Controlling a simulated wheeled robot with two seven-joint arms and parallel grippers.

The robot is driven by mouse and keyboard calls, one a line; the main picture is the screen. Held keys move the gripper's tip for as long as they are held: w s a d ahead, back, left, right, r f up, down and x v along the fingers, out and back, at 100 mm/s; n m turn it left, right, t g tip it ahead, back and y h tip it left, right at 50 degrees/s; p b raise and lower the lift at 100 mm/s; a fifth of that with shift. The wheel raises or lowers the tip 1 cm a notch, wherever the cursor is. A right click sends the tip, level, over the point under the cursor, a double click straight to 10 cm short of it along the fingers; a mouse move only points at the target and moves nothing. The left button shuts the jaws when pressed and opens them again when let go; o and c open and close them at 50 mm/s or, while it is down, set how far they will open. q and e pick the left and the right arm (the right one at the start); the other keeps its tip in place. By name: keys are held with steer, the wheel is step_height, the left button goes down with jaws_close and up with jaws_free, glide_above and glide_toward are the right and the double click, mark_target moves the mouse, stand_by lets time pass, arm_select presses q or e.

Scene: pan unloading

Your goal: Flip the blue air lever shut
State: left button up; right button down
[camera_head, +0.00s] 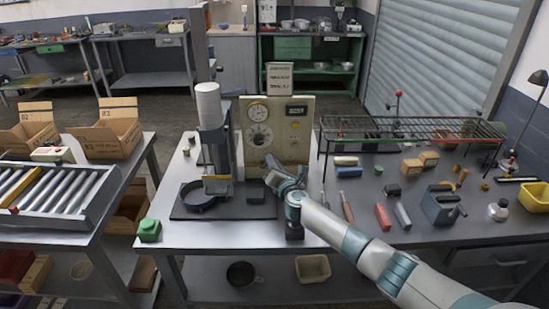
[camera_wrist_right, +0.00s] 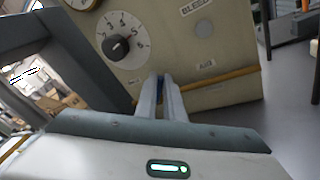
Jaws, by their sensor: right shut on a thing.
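A beige control panel (camera_head: 292,150) stands at the back of the middle bench, with round gauges and a numbered dial. It also shows close up in the right wrist view (camera_wrist_right: 225,30), with the dial's black knob (camera_wrist_right: 119,46) and an "AIR" label. My right gripper (camera_head: 272,163) reaches to the panel's lower part. In the wrist view its two fingers (camera_wrist_right: 167,82) are close together, shut on the blue air lever. Only a sliver of blue shows between the fingertips; the fingers hide the rest, so I cannot tell the lever's angle. My left gripper is not in view.
A press column (camera_head: 213,150) with a white cylinder on top stands left of the panel, above a dark mat with a round ring (camera_head: 200,196). A green button box (camera_head: 149,230) sits at the bench's left corner. A wire rack (camera_head: 410,130) stands to the right.

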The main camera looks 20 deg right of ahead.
steer(key=n+p, duration=0.1)
steer(key=p, duration=0.1)
steer(key=a+r+n+p, duration=0.1)
steer(key=p, duration=0.1)
steer(key=n+g+p, duration=0.1)
steer(key=p, duration=0.1)
steer(key=shift+w+a+r+n, duration=0.25)
steer(key=shift+a+r+n, duration=0.05)
steer(key=shift+a+r, duration=0.1)
steer(key=shift+w+a+f+n+h+p, duration=0.1)
steer(key=shift+a+n+h+p, duration=0.25)
steer(key=shift+n+p, duration=0.25)
steer(key=shift+w+a+f+n+g+h, duration=0.15)
steer(key=shift+a+n+g+h, duration=0.3)
steer(key=shift+n, duration=0.45)
steer(key=c, duration=1.9)
jaws_free()
steer(key=shift+o, duration=0.2)
